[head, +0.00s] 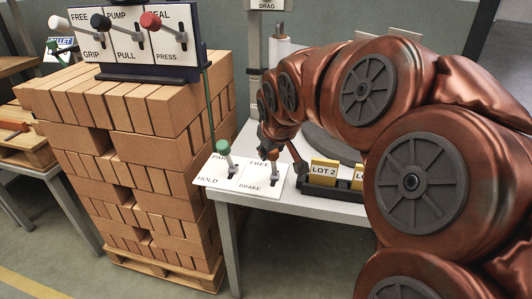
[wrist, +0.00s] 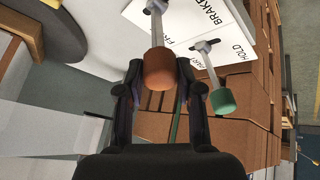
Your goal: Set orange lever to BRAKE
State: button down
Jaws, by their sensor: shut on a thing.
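The orange lever's knob (wrist: 160,69) sits between the fingertips of my gripper (wrist: 158,78) in the wrist view, and the gripper is shut on it. In the head view my gripper (head: 272,150) is at the same lever, over the white panel (head: 252,187) on the table; the knob is mostly hidden there. The FREE label lies at the far end of the lever's plate and BRAKE at the near end. The lever's shaft appears to lean toward FREE.
A green lever (head: 223,147) marked PARK and HOLD stands just left of the orange one. A tray with yellow LOT tags (head: 324,172) is close on the right. A brick stack (head: 140,150) with a three-lever panel (head: 137,40) stands left of the table.

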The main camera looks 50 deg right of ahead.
jog(key=shift+s+a+f, duration=0.2)
jog(key=shift+a+f, duration=0.05)
jog(key=shift+a, duration=0.1)
jog(key=shift+a+f, duration=0.1)
jog(key=c, duration=0.8)
grip_release()
jog(key=shift+o, duration=0.2)
jog(key=shift+r, duration=0.25)
notch_tip(320, 180, up, 9)
jog(key=shift+r, duration=0.35)
